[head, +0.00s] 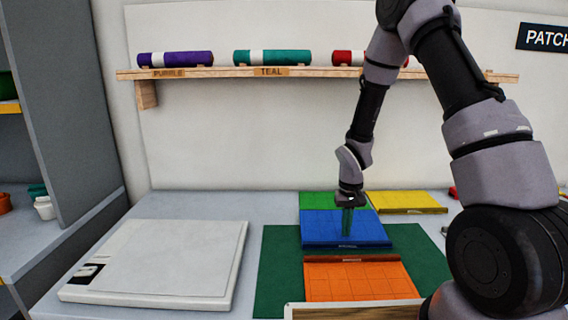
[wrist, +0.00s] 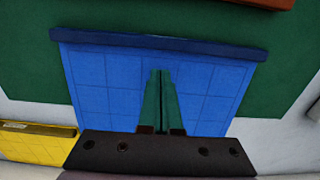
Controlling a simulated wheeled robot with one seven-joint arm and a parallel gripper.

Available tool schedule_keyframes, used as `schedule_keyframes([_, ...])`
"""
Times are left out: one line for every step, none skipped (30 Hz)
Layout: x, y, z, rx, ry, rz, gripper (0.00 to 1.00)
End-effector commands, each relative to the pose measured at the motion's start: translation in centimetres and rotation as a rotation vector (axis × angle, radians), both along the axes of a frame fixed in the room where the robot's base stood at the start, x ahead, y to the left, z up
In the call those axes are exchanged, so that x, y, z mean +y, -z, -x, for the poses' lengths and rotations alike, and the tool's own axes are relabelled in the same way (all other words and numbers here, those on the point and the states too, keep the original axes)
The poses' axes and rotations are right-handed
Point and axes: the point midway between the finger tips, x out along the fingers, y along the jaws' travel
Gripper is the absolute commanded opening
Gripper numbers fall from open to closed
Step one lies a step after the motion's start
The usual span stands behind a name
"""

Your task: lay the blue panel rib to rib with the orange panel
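The blue panel (head: 320,229) lies flat on the dark green mat, its darker rib (head: 346,245) along the near edge. The orange panel (head: 360,283) lies nearer, its brownish rib (head: 350,259) along the far edge. The two ribs face each other across a narrow strip of mat. My gripper (head: 347,234) points down over the blue panel. In the wrist view its green fingers (wrist: 161,74) are together over the middle of the blue panel (wrist: 95,85), with nothing seen between them. Whether the tips touch the panel is unclear. A corner of orange rib (wrist: 264,3) shows at the top.
A green panel (head: 314,201) lies behind the blue one, and a yellow panel (head: 408,203) lies at back right. A white board (head: 165,260) lies on the left. The mat (head: 275,270) has bare room left of the panels. A shelf (head: 215,73) holds colored rolls above.

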Motion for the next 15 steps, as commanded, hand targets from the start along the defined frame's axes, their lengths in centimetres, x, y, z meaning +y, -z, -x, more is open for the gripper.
schedule_keyframes([0.0,0.2,0.02,0.001,0.0,0.0,0.0])
schedule_keyframes([0.01,0.29,0.02,0.001,0.0,0.0,0.0])
schedule_keyframes([0.01,0.42,0.02,0.001,0.0,0.0,0.0])
schedule_keyframes([0.01,0.51,0.02,0.001,0.0,0.0,0.0])
schedule_keyframes([0.01,0.59,0.01,0.0,-0.001,0.0,0.0])
schedule_keyframes([0.02,0.71,0.0,0.0,-0.001,0.0,0.0])
schedule_keyframes([0.02,0.79,0.0,0.0,-0.001,0.0,0.0])
schedule_keyframes([0.02,0.88,-0.01,0.0,-0.001,0.0,0.0])
schedule_keyframes([0.03,0.88,-0.03,-0.001,-0.001,0.0,0.0])
schedule_keyframes([0.02,0.86,-0.03,-0.001,-0.001,0.0,0.0])
schedule_keyframes([0.02,0.85,-0.03,-0.001,-0.001,0.0,0.0])
schedule_keyframes([0.02,0.82,-0.03,-0.001,-0.001,0.0,0.0])
schedule_keyframes([0.02,0.79,-0.03,-0.001,-0.001,0.0,0.0])
schedule_keyframes([0.02,0.76,-0.03,-0.001,-0.001,0.0,0.0])
schedule_keyframes([0.02,0.71,-0.02,-0.001,-0.001,0.0,0.0])
